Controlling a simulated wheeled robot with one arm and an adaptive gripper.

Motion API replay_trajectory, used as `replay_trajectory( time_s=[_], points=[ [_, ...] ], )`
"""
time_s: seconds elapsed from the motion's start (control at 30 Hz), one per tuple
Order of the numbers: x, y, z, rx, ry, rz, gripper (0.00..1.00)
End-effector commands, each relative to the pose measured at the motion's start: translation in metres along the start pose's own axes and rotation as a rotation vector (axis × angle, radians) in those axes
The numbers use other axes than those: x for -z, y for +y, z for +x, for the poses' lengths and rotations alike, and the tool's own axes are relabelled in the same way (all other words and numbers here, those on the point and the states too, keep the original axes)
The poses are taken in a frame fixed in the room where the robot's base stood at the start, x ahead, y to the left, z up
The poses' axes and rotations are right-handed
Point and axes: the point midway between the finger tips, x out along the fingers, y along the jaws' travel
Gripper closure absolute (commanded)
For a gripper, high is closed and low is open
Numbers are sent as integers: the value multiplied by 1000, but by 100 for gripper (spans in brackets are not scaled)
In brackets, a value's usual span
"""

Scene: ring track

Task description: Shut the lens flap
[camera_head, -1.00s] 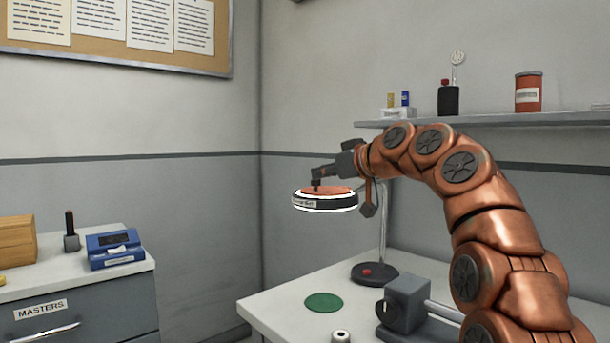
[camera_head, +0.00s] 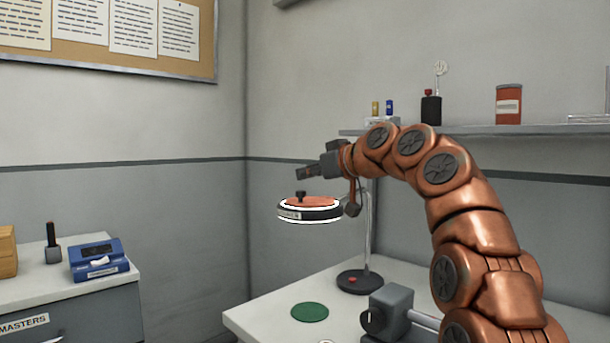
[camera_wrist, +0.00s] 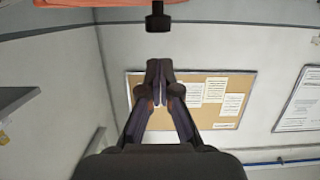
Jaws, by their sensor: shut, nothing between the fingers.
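The lens flap (camera_head: 318,201) is an orange-red disc lying about flat on top of the ring-shaped lamp head (camera_head: 322,215), which has a dark rim and lit white bands. A small black knob (camera_head: 301,196) stands up on the flap's left part. In the wrist view the knob (camera_wrist: 158,20) and an edge of the flap (camera_wrist: 110,2) show at the top. My gripper (camera_head: 302,173) is shut and empty, a little above the knob and apart from it. Its fingertips (camera_wrist: 158,68) meet in the wrist view. The flap's hinge side is not clear.
The lamp's stand (camera_head: 360,281) is on the white table (camera_head: 260,315), with a green disc (camera_head: 310,312) and a grey block device (camera_head: 390,305) nearby. A shelf (camera_head: 480,130) with small containers runs behind my arm. Air left of the lamp is free.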

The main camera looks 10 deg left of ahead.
Motion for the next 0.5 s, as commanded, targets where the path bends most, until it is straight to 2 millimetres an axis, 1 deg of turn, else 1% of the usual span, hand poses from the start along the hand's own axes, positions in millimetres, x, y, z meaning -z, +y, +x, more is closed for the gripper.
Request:
replay_trajectory(
  time_s=[0.03, 0.13, 0.17, 0.2, 0.3, 0.5],
  points=[
    [10, 1, -2, -1, 1, -1, 100],
    [20, 2, -5, -2, 2, -1, 100],
    [20, 2, -7, -2, 2, -1, 100],
    [15, 2, -11, -2, 2, 0, 100],
    [13, 2, -20, -2, -1, 2, 100],
    [15, 1, -44, -2, 2, -1, 100]
  ],
)
